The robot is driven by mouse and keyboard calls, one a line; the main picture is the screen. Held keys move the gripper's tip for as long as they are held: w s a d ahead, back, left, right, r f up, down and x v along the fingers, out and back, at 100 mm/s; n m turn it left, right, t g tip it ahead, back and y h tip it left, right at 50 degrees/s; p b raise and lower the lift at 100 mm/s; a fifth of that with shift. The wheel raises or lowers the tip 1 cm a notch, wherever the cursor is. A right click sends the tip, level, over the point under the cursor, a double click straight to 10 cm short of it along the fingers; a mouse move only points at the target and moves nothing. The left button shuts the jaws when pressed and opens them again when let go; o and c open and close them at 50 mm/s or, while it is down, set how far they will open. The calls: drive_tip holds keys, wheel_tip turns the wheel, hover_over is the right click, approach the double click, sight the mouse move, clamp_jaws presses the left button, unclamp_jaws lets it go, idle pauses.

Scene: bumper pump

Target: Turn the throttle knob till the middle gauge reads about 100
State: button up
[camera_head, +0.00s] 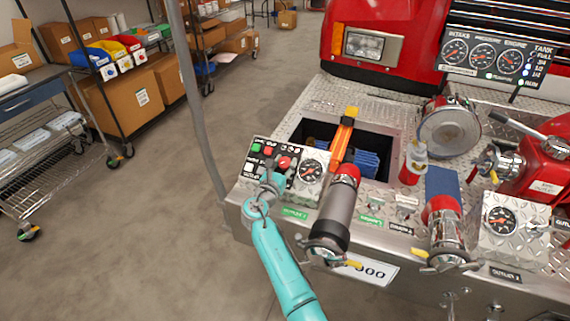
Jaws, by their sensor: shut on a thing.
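The small black control panel (262,148) on the left of the bumper deck carries coloured buttons and a red throttle knob (284,162). My gripper (277,179), at the end of my teal arm, is over the panel's front right and is shut at the knob. The fingers are small and partly hidden, so the exact grasp is hard to see. The gauge board (497,60) at the upper right has three round dials labelled intake, pressure and engine.
A hose nozzle (338,215) with a red top stands just right of my gripper. A round gauge (311,172) sits beside the panel. An open bay (375,138) with blue hose lies behind. A grey post (198,110) rises on the left, with open floor beyond.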

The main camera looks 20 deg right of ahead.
drive_tip(key=shift+m+g+h, duration=0.6)
drive_tip(key=shift+m+h, duration=0.1)
drive_tip(key=shift+m, duration=0.3)
drive_tip(key=o, duration=1.2)
drive_tip(key=shift+c, duration=0.2)
drive_tip(key=shift+a, duration=0.1)
drive_tip(key=v, duration=1.2)
